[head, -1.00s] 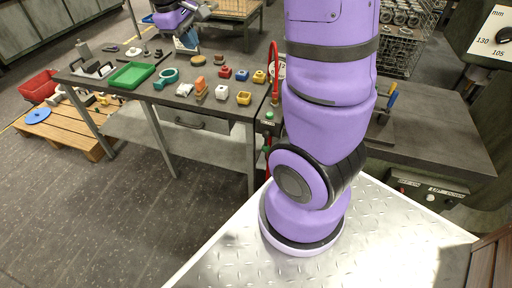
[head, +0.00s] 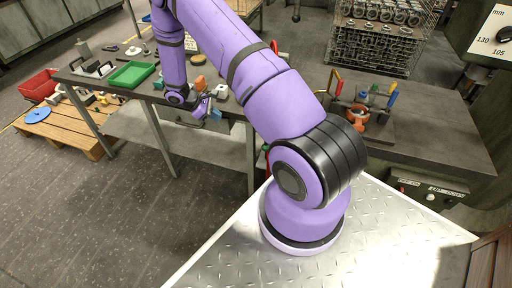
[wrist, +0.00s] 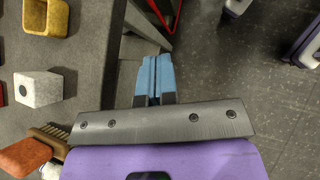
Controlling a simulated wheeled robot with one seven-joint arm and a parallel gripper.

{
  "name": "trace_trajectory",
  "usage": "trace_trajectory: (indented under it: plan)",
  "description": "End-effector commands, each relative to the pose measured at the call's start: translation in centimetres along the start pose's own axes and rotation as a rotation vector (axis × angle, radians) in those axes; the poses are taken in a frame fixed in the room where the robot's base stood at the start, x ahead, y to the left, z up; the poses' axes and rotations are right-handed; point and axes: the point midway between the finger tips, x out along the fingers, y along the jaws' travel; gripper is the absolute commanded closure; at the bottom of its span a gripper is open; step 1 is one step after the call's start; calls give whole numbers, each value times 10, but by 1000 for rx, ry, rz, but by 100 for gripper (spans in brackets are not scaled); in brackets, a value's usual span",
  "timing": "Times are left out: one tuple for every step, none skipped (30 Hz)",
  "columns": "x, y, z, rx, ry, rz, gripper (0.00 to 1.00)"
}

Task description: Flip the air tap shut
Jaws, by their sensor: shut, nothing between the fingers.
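The air tap is not clearly visible now; my arm covers most of the workbench's right end in the head view. Short bits of a red hose or pipe (head: 274,46) show past the arm there. A red strip (wrist: 160,12) also shows at the top of the wrist view, beyond the fingertips; I cannot tell if it belongs to the tap. My gripper (head: 216,113) is low at the workbench's front edge. In the wrist view its blue fingers (wrist: 155,80) are shut together and empty, beside the bench edge, apart from any object.
The workbench (head: 103,92) carries a green tray (head: 131,74) and several small parts. A white block (wrist: 38,88), a yellow block (wrist: 45,17) and a brush (wrist: 50,135) lie left of the fingers.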

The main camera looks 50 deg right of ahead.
Motion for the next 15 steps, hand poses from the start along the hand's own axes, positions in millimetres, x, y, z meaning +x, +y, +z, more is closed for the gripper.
trace_trajectory:
  plan:
    - [24, -4, -12, -32, -25, -6, 100]
    - [35, -6, -18, -49, -38, -7, 100]
    - [50, -8, -26, -71, -52, -7, 100]
    - [60, -10, -31, -86, -62, -8, 100]
    - [69, -12, -35, -101, -72, -8, 100]
    - [81, -14, -40, -118, -83, -9, 100]
    - [89, -16, -44, -130, -90, -10, 100]
    - [96, -18, -47, -142, -97, -10, 100]
    - [104, -20, -50, -154, -104, -11, 100]
    - [109, -21, -52, -162, -109, -12, 100]
    - [113, -22, -54, -168, -113, -12, 100]
    - [118, -23, -56, -175, -116, -12, 100]
    - [120, -24, -57, -179, -119, -12, 100]
    - [122, -24, -58, -182, -121, -12, 100]
    - [124, -25, -58, -185, -122, -11, 100]
